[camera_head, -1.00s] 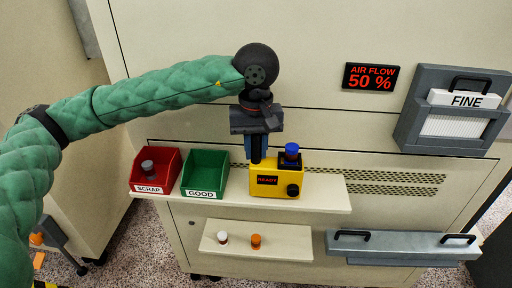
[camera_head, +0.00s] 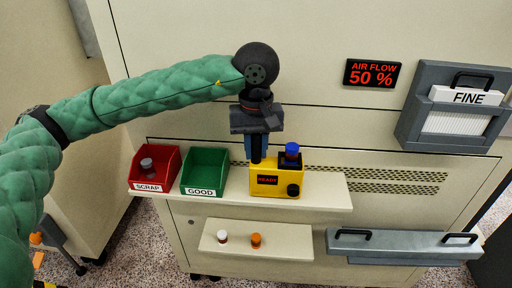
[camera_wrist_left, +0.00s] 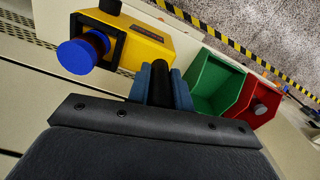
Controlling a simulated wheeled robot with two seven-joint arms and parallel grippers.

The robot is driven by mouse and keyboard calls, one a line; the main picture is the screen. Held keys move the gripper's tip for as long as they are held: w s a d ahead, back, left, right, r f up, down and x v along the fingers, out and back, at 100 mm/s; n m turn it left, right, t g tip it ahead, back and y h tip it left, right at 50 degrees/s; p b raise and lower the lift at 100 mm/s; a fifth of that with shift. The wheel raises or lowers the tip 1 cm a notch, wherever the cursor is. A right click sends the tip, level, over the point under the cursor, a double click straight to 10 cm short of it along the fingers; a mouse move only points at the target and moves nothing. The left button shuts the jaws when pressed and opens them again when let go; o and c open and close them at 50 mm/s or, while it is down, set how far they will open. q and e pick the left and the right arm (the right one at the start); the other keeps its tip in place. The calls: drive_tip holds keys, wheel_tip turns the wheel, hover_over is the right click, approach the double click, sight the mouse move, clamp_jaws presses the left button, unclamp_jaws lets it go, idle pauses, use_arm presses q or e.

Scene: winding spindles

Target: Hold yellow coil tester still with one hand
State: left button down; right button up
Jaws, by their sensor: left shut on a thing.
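The yellow coil tester (camera_head: 277,183) stands on the cream shelf, its small screen reading READY. A blue-capped spool (camera_head: 292,150) sits upright in its dark top holder; dark red winding shows beneath the blue flange (camera_wrist_left: 75,56) in the left wrist view. My left gripper (camera_head: 254,150) points down at the tester's left end. Its blue fingers are shut on a black upright post (camera_wrist_left: 162,76), which seems to be the tester's handle; where it joins the body is partly hidden. A black knob (camera_head: 293,190) is on the tester's front. My right gripper is out of view.
A lower shelf (camera_head: 285,243) holds a white and an orange spool. The upper shelf's right end is clear.

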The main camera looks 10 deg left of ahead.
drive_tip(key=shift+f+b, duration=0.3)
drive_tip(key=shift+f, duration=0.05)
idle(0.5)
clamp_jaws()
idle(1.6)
